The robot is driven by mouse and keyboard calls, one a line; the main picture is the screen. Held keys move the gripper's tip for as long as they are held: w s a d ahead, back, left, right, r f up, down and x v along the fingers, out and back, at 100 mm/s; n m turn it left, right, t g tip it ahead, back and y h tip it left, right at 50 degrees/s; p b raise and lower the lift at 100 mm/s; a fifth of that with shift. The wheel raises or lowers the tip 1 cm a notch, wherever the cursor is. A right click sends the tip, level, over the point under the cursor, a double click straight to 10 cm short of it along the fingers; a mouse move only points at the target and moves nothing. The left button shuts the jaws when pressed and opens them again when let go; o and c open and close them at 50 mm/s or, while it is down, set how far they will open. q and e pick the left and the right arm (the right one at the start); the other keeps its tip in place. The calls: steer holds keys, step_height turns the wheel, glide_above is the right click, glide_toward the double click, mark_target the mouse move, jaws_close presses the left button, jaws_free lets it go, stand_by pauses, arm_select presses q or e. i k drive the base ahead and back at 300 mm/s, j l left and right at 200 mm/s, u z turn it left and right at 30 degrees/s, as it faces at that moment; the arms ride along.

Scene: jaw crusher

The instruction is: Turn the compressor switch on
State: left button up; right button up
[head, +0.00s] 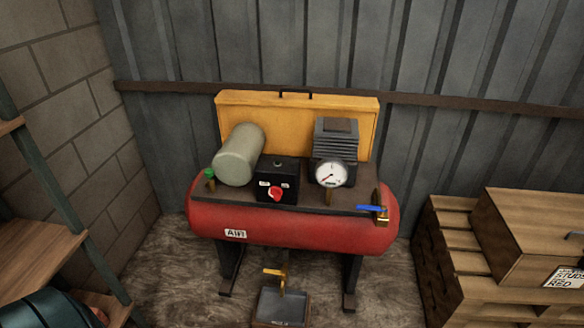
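The air compressor has a red tank (310,232) with an "AIR" label, standing against the metal wall. On its top plate sits a black switch box (279,180) with a red rotary knob (276,193) on its front face. Two small white labels flank the knob's top; their text is too small to read. The knob looks tilted, but I cannot tell which label it points to. Neither of my grippers is in view.
A pressure gauge (331,173), a blue-handled valve (371,208) and a grey-green cylinder (239,154) surround the switch box. A tray (281,308) sits below the tank. Wooden crates (535,235) stand right, a shelf (45,250) left. Space before the knob is clear.

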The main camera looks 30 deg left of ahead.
mark_target(275, 192)
steer(key=u, duration=1.05)
